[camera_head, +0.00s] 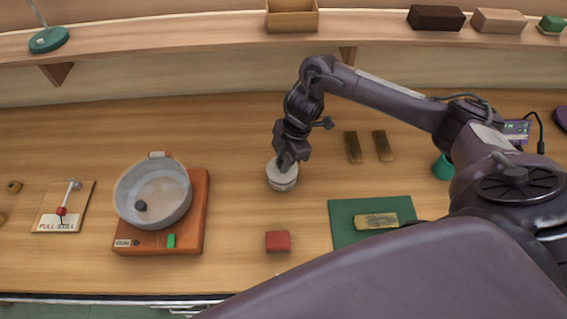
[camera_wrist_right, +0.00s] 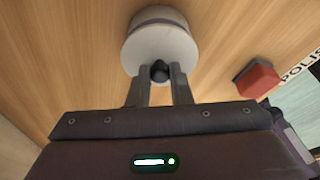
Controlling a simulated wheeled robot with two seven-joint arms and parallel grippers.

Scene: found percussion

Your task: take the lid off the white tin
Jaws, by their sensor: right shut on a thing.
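The white tin (camera_head: 282,181) stands upright on the wooden table near the middle in the head view. Its pale round lid (camera_wrist_right: 158,46) fills the top of the right wrist view, with a dark knob (camera_wrist_right: 159,70) at its near part. My right gripper (camera_head: 286,163) is over the tin from above. In the right wrist view its two fingers (camera_wrist_right: 159,82) are closed on the dark knob. The lid appears to sit on the tin; the seam is hard to see. My left gripper is not in view.
A red block (camera_head: 278,241) lies in front of the tin. A grey pan (camera_head: 153,192) on an orange base (camera_head: 205,215) stands to the left. A green mat (camera_head: 345,225) with a brass bar (camera_head: 376,221) lies to the right, and two dark bars (camera_head: 353,147) lie behind it.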

